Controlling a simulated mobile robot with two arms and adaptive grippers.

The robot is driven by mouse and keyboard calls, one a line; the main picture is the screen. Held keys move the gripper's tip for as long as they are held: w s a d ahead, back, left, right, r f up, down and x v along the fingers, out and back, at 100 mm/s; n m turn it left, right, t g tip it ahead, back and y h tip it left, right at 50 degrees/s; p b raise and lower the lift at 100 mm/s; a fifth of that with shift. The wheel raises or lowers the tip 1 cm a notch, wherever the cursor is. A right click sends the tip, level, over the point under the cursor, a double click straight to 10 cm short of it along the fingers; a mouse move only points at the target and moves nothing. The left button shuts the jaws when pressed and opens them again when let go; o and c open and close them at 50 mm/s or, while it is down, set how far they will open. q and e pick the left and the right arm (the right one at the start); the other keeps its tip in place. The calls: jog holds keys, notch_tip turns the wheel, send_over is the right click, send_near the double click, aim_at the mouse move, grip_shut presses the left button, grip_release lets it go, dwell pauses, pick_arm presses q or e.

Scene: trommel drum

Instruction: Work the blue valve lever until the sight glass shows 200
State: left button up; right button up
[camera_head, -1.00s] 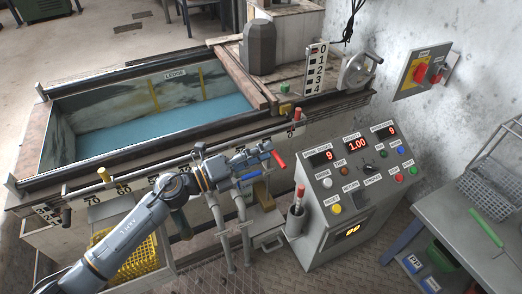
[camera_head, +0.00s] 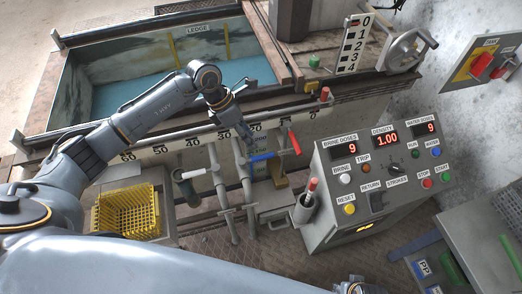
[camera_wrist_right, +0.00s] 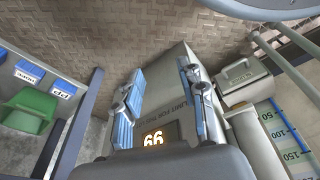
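The blue valve lever (camera_head: 263,157) lies about level on the pipes below the trough rail in the head view, between a white lever (camera_head: 195,173) and a red lever (camera_head: 294,143). The sight glass scale (camera_head: 259,143) is partly seen behind it; its level is not readable there. In the right wrist view the scale (camera_wrist_right: 283,132) shows marks 50, 100 and 150. My left gripper (camera_head: 228,112) is above and left of the blue lever, apart from it; its fingers are too small to judge. My right gripper (camera_wrist_right: 160,72) is open and empty, away from the levers.
A control panel (camera_head: 335,164) stands right of the levers, with a red-tipped stick in a holder (camera_head: 306,202) beside it. A yellow basket (camera_head: 125,212) is at left. The trough rail (camera_head: 170,150) runs behind the levers.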

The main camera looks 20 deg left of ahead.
aim_at(263, 155)
pick_arm(q)
jog(key=b+x, duration=0.1)
jog(key=x, duration=0.7)
jog(key=shift+f, duration=0.1)
pick_arm(e)
jog(key=r, duration=0.1)
jog(key=w+r, duration=0.1)
jog(key=r, duration=0.1)
jog(key=shift+w+d+r, duration=0.1)
jog(key=shift+w, duration=0.2)
pick_arm(q)
jog(key=shift+c, duration=0.2)
grip_shut()
